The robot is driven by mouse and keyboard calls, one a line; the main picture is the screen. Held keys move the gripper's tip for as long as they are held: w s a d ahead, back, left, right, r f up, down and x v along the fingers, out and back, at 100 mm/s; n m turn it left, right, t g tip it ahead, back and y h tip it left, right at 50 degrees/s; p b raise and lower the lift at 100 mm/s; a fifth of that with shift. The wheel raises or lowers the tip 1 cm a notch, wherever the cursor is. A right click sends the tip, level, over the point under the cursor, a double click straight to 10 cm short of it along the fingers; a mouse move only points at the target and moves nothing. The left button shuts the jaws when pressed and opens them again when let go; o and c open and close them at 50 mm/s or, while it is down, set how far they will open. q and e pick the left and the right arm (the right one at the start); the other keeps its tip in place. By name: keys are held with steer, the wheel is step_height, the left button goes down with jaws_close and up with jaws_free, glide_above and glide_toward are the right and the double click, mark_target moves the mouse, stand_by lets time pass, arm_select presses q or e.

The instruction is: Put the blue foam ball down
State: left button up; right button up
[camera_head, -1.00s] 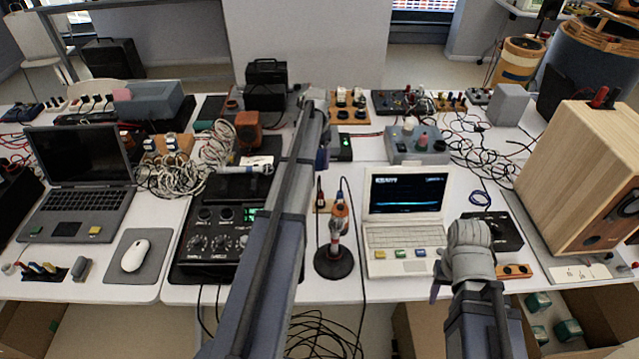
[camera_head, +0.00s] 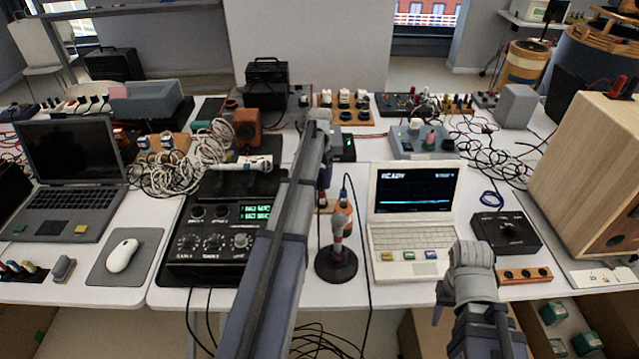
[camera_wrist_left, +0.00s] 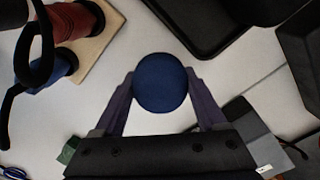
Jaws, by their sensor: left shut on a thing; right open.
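The blue foam ball (camera_wrist_left: 160,82) is pinched between the two purple fingers of my left gripper (camera_wrist_left: 161,88) in the left wrist view. White tabletop shows around and behind it; I cannot tell how high it is. In the head view, my left arm reaches over the middle of the table, its purple fingers (camera_head: 324,178) partly hidden, and I cannot make out the ball there. My right gripper (camera_head: 437,314) is low at the front edge of the table, in front of the white laptop, mostly hidden behind its wrist. It is open.
The white laptop (camera_head: 412,240) and a microphone on a round black stand (camera_head: 337,264) are right of my left arm. A black mixer (camera_head: 215,240) is left of it. A wooden speaker (camera_head: 590,170) stands far right. In the wrist view, a wooden board (camera_wrist_left: 105,28) bears red and blue parts.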

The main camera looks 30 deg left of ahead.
arm_select(q)
steer(key=shift+f, duration=0.2)
steer(key=o, duration=1.2)
steer(key=shift+o, duration=0.2)
steer(key=shift+r, duration=0.1)
step_height(320, 180, up, 12)
steer(key=p, duration=1.2)
steer(key=shift+r, duration=0.15)
steer(key=shift+d, duration=0.15)
